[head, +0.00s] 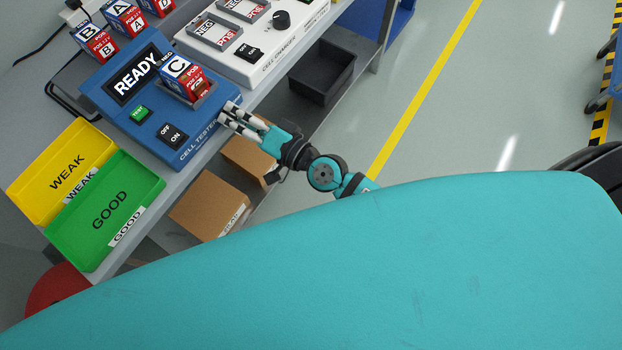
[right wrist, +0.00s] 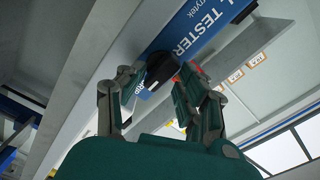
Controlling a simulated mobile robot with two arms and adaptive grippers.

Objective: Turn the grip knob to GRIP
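The grip knob (right wrist: 160,68) is a black knob low on the front of the blue cell tester in the right wrist view. A white plate with partly hidden lettering sits beside it. The pointer's exact setting is not readable. My right gripper (head: 229,113) is at the tester's front edge in the head view, which hides the knob. In the right wrist view its fingers (right wrist: 158,73) are apart, one on each side of the knob, the right one nearer; I cannot tell whether either touches. The blue cell tester (head: 115,108) shows READY and holds cell C (head: 178,70). My left gripper is not in view.
Yellow WEAK (head: 62,160) and green GOOD (head: 140,180) trays lie left of the tester. A white cell charger (head: 265,62) stands beyond it. Cardboard boxes (head: 205,203) and a black bin (head: 325,72) sit below the bench. The floor (head: 480,100) at right is open.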

